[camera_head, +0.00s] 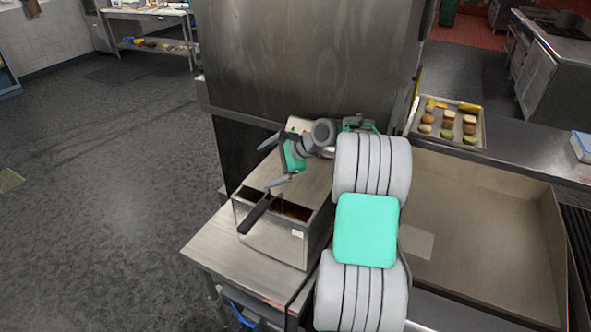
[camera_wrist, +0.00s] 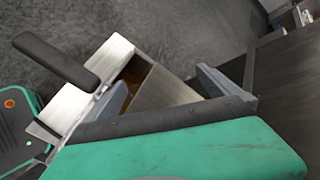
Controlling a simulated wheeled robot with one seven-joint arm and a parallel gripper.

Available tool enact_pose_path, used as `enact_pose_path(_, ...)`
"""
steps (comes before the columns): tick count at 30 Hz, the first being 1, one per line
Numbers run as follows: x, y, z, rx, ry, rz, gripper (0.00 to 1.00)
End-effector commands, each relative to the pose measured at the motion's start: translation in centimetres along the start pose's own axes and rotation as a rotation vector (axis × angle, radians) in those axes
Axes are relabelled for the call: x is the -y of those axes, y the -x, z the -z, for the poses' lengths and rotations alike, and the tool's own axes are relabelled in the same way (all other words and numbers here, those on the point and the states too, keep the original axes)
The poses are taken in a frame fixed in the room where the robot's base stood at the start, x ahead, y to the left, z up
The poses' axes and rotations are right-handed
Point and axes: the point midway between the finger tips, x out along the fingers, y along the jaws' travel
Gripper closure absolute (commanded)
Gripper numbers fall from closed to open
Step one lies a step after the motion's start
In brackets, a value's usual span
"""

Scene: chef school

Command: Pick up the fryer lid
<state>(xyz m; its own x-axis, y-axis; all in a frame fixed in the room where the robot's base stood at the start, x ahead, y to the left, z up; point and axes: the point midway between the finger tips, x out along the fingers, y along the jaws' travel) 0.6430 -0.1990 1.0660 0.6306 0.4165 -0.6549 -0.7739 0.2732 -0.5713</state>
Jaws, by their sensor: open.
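The fryer (camera_head: 270,242) is a steel box on the metal counter left of my arm. Brown oil shows in its front opening, and a black handle (camera_head: 257,213) sticks out over the front edge. A flat brushed-metal plate that looks like the fryer lid (camera_head: 313,180) covers the part behind the opening; my arm hides some of it. The plate also shows in the wrist view (camera_wrist: 163,92). My gripper (camera_head: 273,162) is open and empty, with its fingers apart, at the plate's left side and seemingly above it. I cannot tell whether either finger touches it.
A tall steel cabinet (camera_head: 310,70) stands right behind the fryer. A wide steel griddle (camera_head: 480,230) lies right of my arm. A tray (camera_head: 480,143) with buns and other food sits at the back right.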

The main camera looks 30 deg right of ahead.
Motion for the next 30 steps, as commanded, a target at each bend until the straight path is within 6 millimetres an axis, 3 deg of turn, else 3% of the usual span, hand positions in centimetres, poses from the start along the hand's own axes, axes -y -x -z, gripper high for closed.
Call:
enact_pose_path(1,0.4,0.6,3.5,0.033,-0.136,0.044,0.0)
enact_pose_path(4,0.5,2.4,9.3,0.139,-0.426,0.135,0.0)
enact_pose_path(6,-0.2,4.0,12.5,0.221,-0.603,0.179,0.0)
enact_pose_path(9,-1.4,5.8,15.2,0.313,-0.774,0.212,0.0)
enact_pose_path(14,-2.1,6.0,16.2,0.372,-0.869,0.221,0.0)
enact_pose_path(27,0.4,0.0,15.1,0.37,-0.872,0.219,0.0)
enact_pose_path(30,0.5,-0.4,15.1,0.37,-0.871,0.221,0.0)
